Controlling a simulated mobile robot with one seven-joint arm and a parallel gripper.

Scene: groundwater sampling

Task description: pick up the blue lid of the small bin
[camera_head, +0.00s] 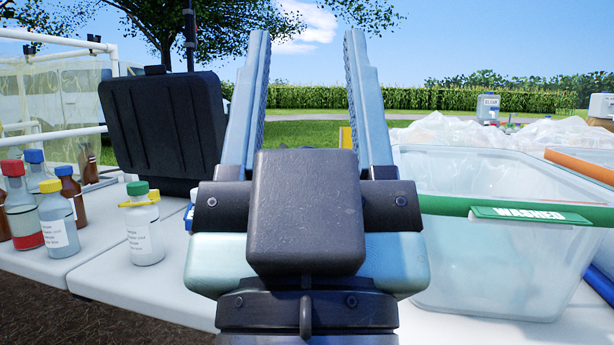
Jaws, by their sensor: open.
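My gripper (307,42) fills the middle of the view, its two pale blue-grey fingers spread apart and pointing away from me, with nothing between them. I cannot identify the small bin or its blue lid for certain. A blue edge (600,283) shows low at the right border, right of the clear bin, and is cut off by the frame. A small bit of blue (189,216) shows just left of my gripper's body, mostly hidden behind it. Whether either belongs to the lid, I cannot tell.
A clear bin (490,265) with a green rim and a "WASHED" label stands close on the right. An orange-edged bin (582,164) is behind it. A black case (165,125) stands at left. Several capped bottles, including a green-capped one (144,235), stand on the white table (120,285).

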